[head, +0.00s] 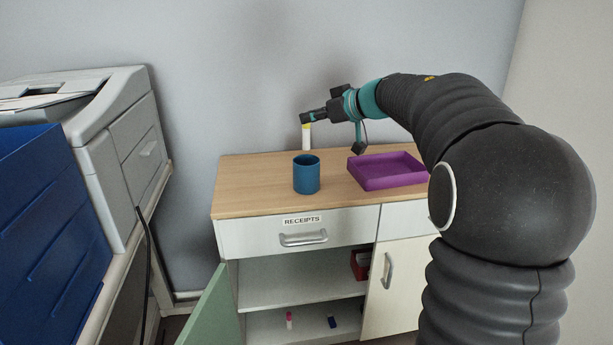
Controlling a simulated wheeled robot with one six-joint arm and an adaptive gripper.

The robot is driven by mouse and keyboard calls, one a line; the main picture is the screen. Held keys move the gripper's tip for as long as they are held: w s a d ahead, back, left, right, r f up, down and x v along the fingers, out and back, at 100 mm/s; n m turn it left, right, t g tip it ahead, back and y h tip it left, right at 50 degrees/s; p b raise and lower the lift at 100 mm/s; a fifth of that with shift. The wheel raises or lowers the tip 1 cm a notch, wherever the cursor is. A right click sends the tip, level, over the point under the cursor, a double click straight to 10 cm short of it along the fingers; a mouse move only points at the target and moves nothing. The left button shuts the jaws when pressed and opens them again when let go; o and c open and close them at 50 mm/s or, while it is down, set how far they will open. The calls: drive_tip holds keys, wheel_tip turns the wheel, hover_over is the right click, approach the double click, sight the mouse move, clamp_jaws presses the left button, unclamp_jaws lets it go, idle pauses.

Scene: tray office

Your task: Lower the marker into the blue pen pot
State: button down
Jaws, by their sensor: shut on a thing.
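My gripper (307,117) is shut on the upper part of a marker (306,138). The marker is white with a yellow band near its top and hangs about upright. The blue pen pot (306,176) stands upright on the wooden cabinet top. The marker's lower end shows just above the pot's far rim in the head view. It looks clear of the pot; whether it is straight over the opening or behind it, I cannot tell. The inside bottom of the pot is hidden.
A purple tray (383,181) lies on the cabinet top (250,187) right of the pot. Below are a drawer labelled RECEIPTS (262,236), an open green door (214,312) and shelves with small items. A grey printer (125,150) and blue drawer unit (45,225) stand left.

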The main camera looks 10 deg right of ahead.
sight(309, 140)
drive_tip(key=shift+f, duration=3)
drive_tip(key=shift+f+b, duration=0.9)
drive_tip(key=shift+f, duration=1.6)
idle(0.4)
drive_tip(key=c, duration=1)
unclamp_jaws()
drive_tip(key=shift+s+f, duration=0.1)
